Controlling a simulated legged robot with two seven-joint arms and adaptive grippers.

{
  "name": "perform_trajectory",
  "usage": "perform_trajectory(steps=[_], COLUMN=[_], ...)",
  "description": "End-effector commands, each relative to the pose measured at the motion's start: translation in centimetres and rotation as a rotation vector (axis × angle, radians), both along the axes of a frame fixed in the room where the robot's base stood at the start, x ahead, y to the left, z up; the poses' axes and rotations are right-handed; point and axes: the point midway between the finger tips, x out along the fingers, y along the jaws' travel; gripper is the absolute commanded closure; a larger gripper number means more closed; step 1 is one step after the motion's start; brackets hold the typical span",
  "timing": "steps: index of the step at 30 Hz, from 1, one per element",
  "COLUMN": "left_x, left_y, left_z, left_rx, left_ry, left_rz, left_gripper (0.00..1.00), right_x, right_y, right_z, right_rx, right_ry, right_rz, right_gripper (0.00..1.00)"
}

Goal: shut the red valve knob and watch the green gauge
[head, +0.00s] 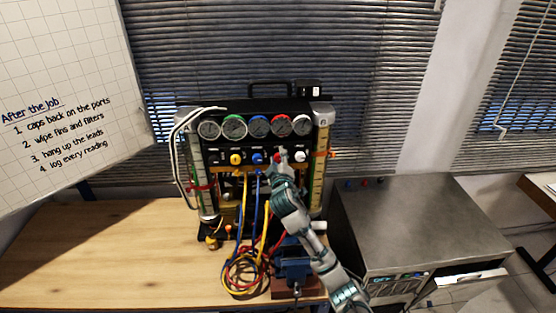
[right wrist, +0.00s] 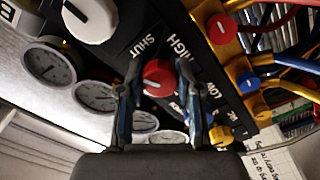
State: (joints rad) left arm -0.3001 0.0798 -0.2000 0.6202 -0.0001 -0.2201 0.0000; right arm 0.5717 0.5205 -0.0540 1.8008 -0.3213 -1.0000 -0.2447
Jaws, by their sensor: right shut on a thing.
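The red valve knob (right wrist: 160,78) sits between the two fingers of my right gripper (right wrist: 158,70) in the right wrist view, with a finger on each side. The words SHUT and HIGH are printed on the panel near it. In the head view my right gripper (head: 280,162) reaches up to the panel from the lower right and covers most of the red knob. The green-rimmed gauge (head: 234,128) is second from the left in the row at the top of the rig; its needle is too small to read. My left gripper is not in view.
A yellow knob (head: 236,159), a blue knob (head: 257,158) and a white knob (head: 301,157) flank the red one. Yellow, blue and red hoses (head: 243,272) hang in front. A blue vise (head: 293,268) stands below my right arm. The bench (head: 100,250) is clear at left.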

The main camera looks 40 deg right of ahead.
Motion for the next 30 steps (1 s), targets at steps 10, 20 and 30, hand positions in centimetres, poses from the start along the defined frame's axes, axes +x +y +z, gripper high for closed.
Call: perform_trajectory(steps=[10,20,30], left_x=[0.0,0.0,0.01], left_y=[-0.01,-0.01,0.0], left_z=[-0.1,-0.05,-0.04], left_rx=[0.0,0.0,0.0], left_ry=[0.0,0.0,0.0], left_rz=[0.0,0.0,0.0], left_gripper=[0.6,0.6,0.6], right_x=[0.15,0.19,0.18], right_y=[0.16,0.14,0.08], right_z=[-0.97,-1.02,-0.98], right_rx=[0.246,0.366,0.392], right_ry=[-0.126,-0.199,-0.216], right_rz=[0.0,-0.002,-0.003], right_gripper=[1.0,1.0,1.0])
